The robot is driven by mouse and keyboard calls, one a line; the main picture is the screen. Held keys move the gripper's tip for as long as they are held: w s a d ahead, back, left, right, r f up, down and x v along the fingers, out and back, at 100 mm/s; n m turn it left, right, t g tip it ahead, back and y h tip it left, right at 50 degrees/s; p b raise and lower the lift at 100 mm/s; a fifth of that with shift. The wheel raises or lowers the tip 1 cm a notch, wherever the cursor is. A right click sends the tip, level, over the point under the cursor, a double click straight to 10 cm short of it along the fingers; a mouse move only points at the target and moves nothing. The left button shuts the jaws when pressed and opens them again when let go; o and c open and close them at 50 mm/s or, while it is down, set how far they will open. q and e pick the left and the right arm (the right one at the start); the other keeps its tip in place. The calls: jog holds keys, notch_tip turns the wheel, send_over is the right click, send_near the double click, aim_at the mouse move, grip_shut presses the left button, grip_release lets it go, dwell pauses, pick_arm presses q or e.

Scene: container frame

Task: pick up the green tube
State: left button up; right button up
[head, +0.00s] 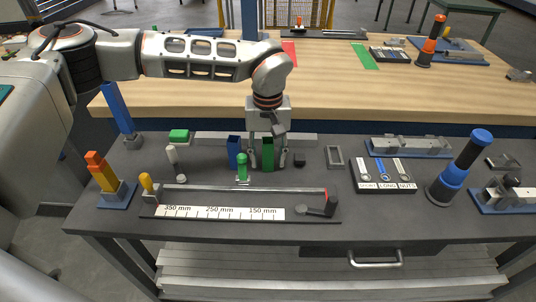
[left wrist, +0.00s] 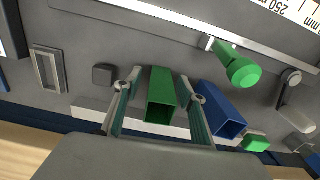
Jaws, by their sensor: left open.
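The green tube (head: 268,153) is a square, hollow, open-ended tube standing on the dark grey bench. It also shows in the left wrist view (left wrist: 162,88), between the two fingers. My left gripper (head: 268,163) points down over it, with one finger on each side. In the left wrist view the open fingers (left wrist: 160,92) show a gap to the tube on both sides. I cannot tell how close the tube's top is to the palm. My right gripper is not in view.
A blue square tube (head: 234,152) stands close left of the green one. A green round-topped peg (head: 242,168) stands in front. A small black block (head: 300,160) sits at right. A long ruler fixture (head: 235,200) lies nearer the front edge, and a grey bar (head: 215,137) runs behind.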

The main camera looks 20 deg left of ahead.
pick_arm(q)
jog(key=shift+f, duration=0.55)
grip_shut()
jog(key=shift+r, duration=0.2)
